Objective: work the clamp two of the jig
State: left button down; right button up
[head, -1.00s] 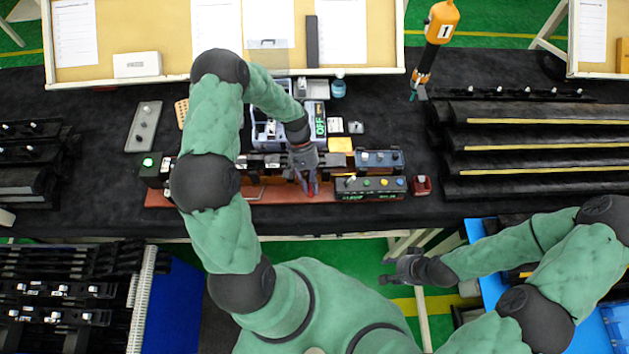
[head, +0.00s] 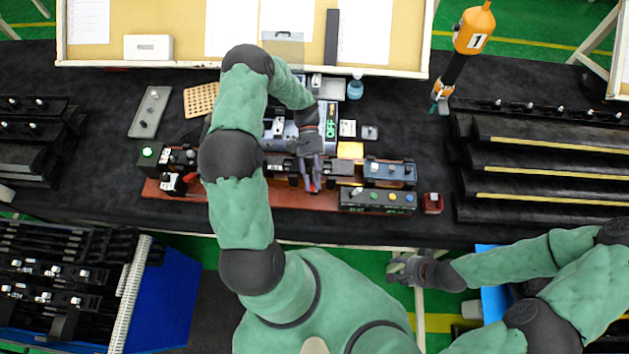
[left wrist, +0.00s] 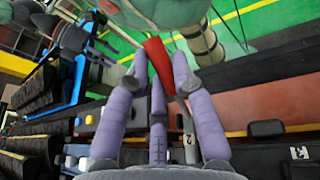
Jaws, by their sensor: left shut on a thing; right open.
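The jig is a long red-brown base (head: 245,195) with black clamps along it, on the dark table. My left gripper (head: 313,183) is over the middle of the jig, pointing down. A tag with a "2" (left wrist: 188,137) shows beside the fingers, so this looks like clamp two. The clamp body is partly hidden by the gripper. My right gripper (head: 404,268) is open and empty, off the table's front edge.
A control box with coloured buttons (head: 378,198) sits at the jig's right end, with a small red block (head: 432,203) beside it. A green-lit box (head: 148,153) is at the left end. Another red handle (head: 194,178) is left. An orange tool (head: 472,30) hangs at right.

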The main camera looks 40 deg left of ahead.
dwell(0.4)
pick_arm(q)
jog(key=c, duration=1)
grip_release()
jog(key=v, duration=1.2)
jog(key=shift+w+f, duration=0.15)
